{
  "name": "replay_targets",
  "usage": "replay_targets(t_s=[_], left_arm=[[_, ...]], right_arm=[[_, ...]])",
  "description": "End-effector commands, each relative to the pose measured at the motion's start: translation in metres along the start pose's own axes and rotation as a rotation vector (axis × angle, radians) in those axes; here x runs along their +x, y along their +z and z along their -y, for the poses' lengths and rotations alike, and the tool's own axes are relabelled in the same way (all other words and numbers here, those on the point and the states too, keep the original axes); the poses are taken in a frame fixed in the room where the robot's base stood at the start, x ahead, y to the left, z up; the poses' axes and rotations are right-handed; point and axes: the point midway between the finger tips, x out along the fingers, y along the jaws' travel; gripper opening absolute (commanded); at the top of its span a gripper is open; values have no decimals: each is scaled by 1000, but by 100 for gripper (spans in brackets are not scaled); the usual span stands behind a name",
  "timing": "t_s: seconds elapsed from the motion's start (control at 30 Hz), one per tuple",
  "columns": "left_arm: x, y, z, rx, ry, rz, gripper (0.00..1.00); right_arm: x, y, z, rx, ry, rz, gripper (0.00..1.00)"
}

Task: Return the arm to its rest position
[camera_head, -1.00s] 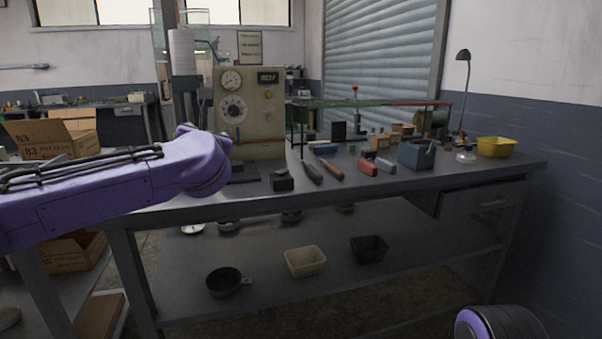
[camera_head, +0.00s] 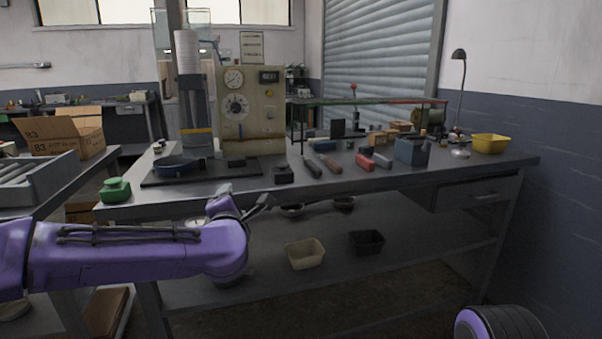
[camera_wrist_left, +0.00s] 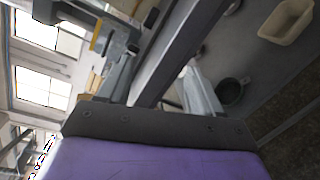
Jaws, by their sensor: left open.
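My left arm (camera_head: 150,250) reaches in low from the left, in front of the workbench (camera_head: 330,192). Its gripper (camera_head: 258,207) points right and away, near the bench's front edge. A dark blue round pan (camera_head: 178,168) sits on the black plate (camera_head: 215,175) at the bench's left end, apart from the gripper. My right gripper is not in view.
A green object (camera_head: 115,190) stands at the bench's left corner. A grey tray (camera_head: 40,180) is at the far left. A cream bin (camera_head: 305,254) and a black bin (camera_head: 367,242) stand on the lower shelf. A dark pan (camera_wrist_left: 230,93) shows in the left wrist view.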

Motion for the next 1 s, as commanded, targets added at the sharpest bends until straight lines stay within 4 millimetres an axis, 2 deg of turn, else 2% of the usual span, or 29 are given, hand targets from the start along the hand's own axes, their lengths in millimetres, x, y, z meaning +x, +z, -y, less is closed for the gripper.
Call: replay_targets(t_s=[0.03,0.07,0.17,0.2,0.27,0.3,0.37,0.4,0.47,0.5,0.6,0.7,0.8,1.0], left_arm=[[-2,-7,29,82,-36,2,65],[-3,-14,45,134,-57,2,65],[-15,-41,117,344,-157,13,65],[-23,-56,148,437,-205,21,65],[-39,-82,195,577,-285,37,65],[-52,-101,224,664,-341,49,65],[-75,-130,264,790,-426,71,65],[-92,-152,290,870,-487,87,65],[-122,-184,323,984,-579,116,65],[-143,-206,342,1054,-644,135,65],[-198,-258,378,1202,-797,184,65],[-247,-301,397,1306,-931,222,65],[-290,-338,406,1378,-1049,248,65],[-366,-396,416,1494,-1260,288,65]], right_arm=[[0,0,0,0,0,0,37],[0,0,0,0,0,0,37],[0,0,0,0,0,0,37],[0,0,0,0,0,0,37],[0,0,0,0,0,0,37],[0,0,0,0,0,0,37],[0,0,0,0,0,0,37],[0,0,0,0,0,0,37],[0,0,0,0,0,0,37],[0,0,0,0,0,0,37],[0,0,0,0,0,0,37],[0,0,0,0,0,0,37],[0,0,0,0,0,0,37],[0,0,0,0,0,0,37]])
